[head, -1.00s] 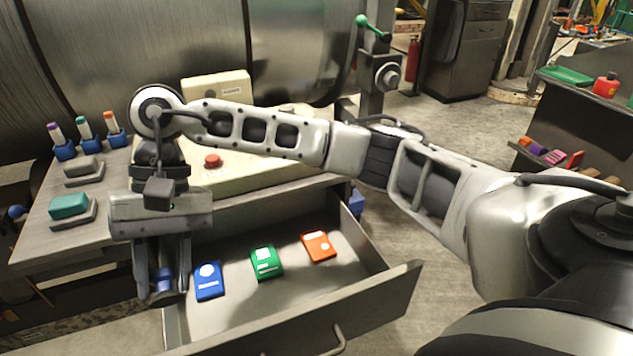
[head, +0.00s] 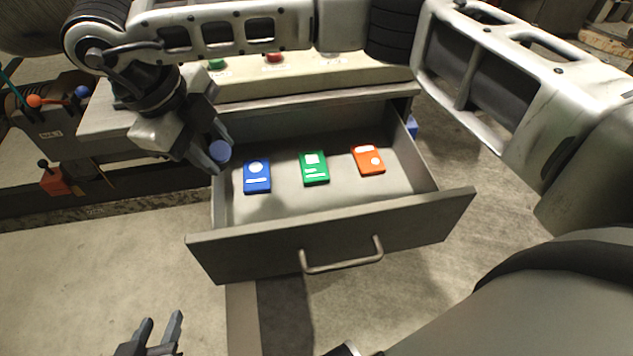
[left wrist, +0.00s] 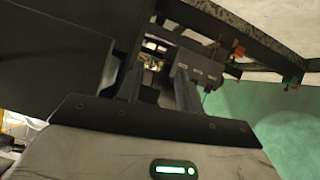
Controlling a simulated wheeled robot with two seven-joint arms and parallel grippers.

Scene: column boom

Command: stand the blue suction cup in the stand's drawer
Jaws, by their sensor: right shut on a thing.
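The stand's drawer (head: 335,240) is pulled open in the head view. A blue card (head: 257,176), a green card (head: 314,168) and an orange card (head: 368,160) lie in a row on its floor. My right gripper (head: 214,158) comes across from the right and is shut on the blue suction cup (head: 220,151). My left gripper (head: 160,328) is open and empty at the bottom left, in front of the drawer. Its fingers also show in the left wrist view (left wrist: 155,85).
The stand's pale top (head: 330,80) carries a green button (head: 216,64) and a red button (head: 274,57). A bar handle (head: 342,258) juts from the drawer front. Levers with orange (head: 34,100) and blue (head: 82,91) balls stand at left. The drawer floor before the cards is clear.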

